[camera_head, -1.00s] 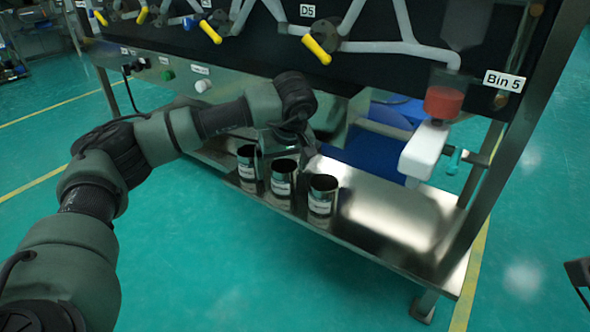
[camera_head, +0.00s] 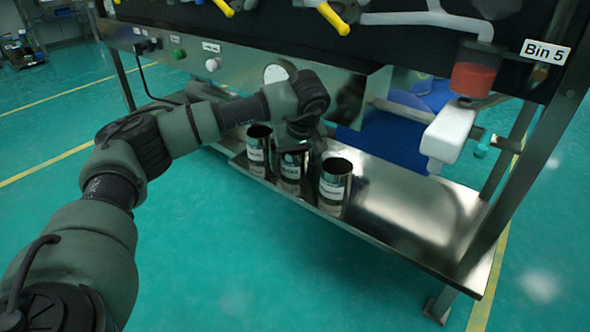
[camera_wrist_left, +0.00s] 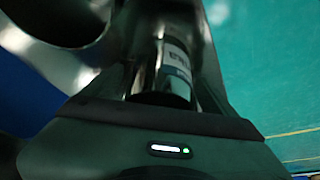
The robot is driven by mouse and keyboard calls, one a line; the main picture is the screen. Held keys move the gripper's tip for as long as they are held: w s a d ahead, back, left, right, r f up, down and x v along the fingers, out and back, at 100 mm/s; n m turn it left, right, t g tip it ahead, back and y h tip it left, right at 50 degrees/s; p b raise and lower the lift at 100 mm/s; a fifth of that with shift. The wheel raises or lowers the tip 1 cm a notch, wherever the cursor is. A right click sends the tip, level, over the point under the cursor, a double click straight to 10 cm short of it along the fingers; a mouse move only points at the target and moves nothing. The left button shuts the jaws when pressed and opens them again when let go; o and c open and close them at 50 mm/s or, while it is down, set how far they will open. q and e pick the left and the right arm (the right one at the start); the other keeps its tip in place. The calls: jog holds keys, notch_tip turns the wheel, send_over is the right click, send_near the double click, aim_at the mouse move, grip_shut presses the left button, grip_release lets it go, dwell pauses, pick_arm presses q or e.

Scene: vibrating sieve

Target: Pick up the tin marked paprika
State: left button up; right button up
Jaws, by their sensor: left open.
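Three open-topped metal tins with white labels stand in a row on the steel shelf: a left tin (camera_head: 258,152), a middle tin (camera_head: 291,174) and a right tin (camera_head: 334,188). The labels are too blurred to tell which says paprika. My left gripper (camera_head: 303,138) is open at the middle tin, over its back and top, partly hiding it. In the left wrist view, a labelled tin (camera_wrist_left: 172,68) shows between the open fingers; contact cannot be told. My right gripper is not in view.
The steel shelf (camera_head: 405,215) is bare to the right of the tins. Above it hang a white fitting with a red part (camera_head: 472,80) and a panel with yellow handles (camera_head: 333,18). A frame post (camera_head: 520,150) stands at the right.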

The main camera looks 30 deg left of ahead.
pick_arm(q)
jog(key=c, duration=1.5)
